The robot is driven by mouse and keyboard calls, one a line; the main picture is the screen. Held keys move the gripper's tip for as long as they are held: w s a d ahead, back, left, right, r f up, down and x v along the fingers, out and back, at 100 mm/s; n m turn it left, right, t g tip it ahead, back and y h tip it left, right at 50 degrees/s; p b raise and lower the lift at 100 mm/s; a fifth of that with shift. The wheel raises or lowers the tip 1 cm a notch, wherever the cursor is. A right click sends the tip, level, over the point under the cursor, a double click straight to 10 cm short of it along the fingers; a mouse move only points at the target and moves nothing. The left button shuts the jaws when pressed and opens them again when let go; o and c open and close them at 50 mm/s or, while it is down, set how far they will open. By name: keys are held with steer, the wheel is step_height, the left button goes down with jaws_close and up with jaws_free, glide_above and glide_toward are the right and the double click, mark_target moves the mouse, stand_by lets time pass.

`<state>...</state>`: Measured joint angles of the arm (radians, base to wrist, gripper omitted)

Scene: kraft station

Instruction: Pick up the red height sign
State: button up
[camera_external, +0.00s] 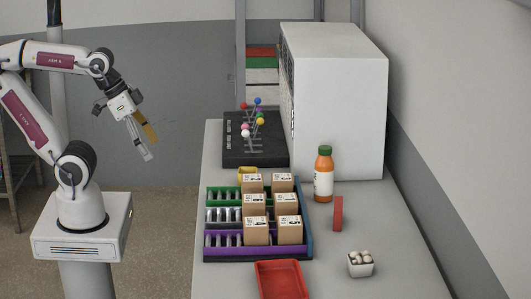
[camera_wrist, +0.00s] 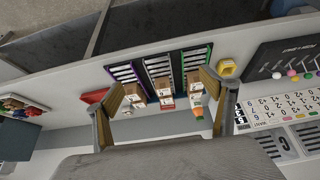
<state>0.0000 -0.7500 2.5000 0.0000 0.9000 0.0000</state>
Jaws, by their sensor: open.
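A narrow upright red block (camera_external: 338,213), which looks like the red height sign, stands on the grey table right of the orange bottle. My gripper (camera_external: 149,146) is raised in the air left of the table, well away from the red block, and points down to the right. Its two fingers are apart with nothing between them. In the wrist view my gripper (camera_wrist: 166,88) is spread wide, with the boxes and bottle seen far off between the fingers.
An orange bottle (camera_external: 324,175) with a green cap stands beside a tall white cabinet (camera_external: 342,105). Cardboard boxes (camera_external: 290,229) sit on coloured roller lanes (camera_external: 222,238). A black pin board (camera_external: 240,155) lies behind.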

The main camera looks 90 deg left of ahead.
steer(key=shift+w, duration=0.1)
steer(key=w+a+f+t, duration=0.1)
steer(key=w+t, duration=0.1)
steer(key=w, duration=1)
steer(key=w+a+f+t, duration=0.1)
steer(key=w+a+t, duration=0.1)
steer(key=w, duration=1)
steer(key=w+d+f+t, duration=0.1)
steer(key=w+f, duration=0.2)
steer(key=w, duration=0.2)
steer(key=w+d+f+m+h, duration=0.1)
steer(key=w+f, duration=0.2)
steer(key=w, duration=0.3)
steer(key=w+d+f+m+t+h, duration=0.1)
steer(key=w+f, duration=0.3)
steer(key=w, duration=0.1)
steer(key=shift+w+d+f+t, duration=0.1)
steer(key=shift+w+d+t, duration=0.15)
steer(key=shift+d+t, duration=0.1)
steer(key=shift+w+d+f, duration=0.3)
steer(key=shift+w+f, duration=0.15)
steer(key=shift+f, duration=0.1)
steer(key=shift+w, duration=0.1)
steer(key=shift+x, duration=1.2)
steer(key=shift+d, duration=0.1)
